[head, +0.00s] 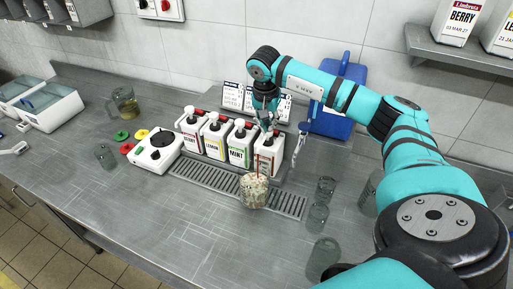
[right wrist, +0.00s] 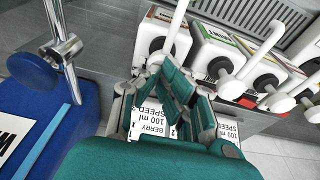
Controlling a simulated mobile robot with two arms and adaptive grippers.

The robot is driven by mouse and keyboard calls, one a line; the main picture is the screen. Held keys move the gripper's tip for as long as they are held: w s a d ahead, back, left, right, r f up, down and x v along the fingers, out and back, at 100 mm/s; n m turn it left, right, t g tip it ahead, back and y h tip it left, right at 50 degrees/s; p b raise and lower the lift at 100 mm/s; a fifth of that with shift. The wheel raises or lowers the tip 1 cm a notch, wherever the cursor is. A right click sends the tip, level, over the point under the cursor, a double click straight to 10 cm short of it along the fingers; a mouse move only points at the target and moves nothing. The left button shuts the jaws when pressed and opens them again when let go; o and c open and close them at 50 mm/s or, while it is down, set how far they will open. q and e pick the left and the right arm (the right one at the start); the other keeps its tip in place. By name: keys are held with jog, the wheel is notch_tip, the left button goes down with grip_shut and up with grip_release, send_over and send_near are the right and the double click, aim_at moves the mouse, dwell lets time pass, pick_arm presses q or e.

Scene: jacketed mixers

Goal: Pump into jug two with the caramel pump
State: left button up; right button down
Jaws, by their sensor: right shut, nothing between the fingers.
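Several white pump bottles stand in a row behind a drain grate (head: 220,188). Labels read LEMON (head: 213,137) and MINT (head: 239,145); the right-end bottle (head: 268,157) has a label I cannot read, and it is partly covered by my arm. My right gripper (head: 266,122) is shut and empty, pointing down over the top of this end bottle. In the right wrist view its fingers (right wrist: 188,98) are beside the end bottle's white pump (right wrist: 160,58); contact is unclear. A jug filled with pale pieces (head: 254,192) stands on the grate before the end bottle. My left gripper is not in view.
Clear glasses (head: 317,217) stand right of the grate. A white device with a black knob (head: 155,148) is left of the bottles. Cards (head: 232,96) and a blue container (head: 340,90) stand behind.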

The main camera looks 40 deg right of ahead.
jog(key=shift+b+x, duration=0.45)
jog(key=shift+x, duration=0.4)
jog(key=shift+s+a, duration=0.15)
jog(key=shift+a, duration=0.05)
jog(key=shift+r, duration=0.1)
jog(key=shift+d+p+v, duration=0.15)
jog(key=shift+p+v, duration=0.6)
jog(key=shift+v, duration=0.15)
jog(key=shift+d+p+v, duration=0.2)
jog(key=shift+p+v, duration=0.55)
jog(key=shift+v, duration=0.2)
jog(key=shift+w+d+r, duration=0.1)
jog(key=shift+w, duration=0.15)
jog(key=d+p+v, duration=0.1)
jog(key=p+v, duration=0.3)
jog(key=v, duration=0.2)
jog(key=shift+w, duration=0.3)
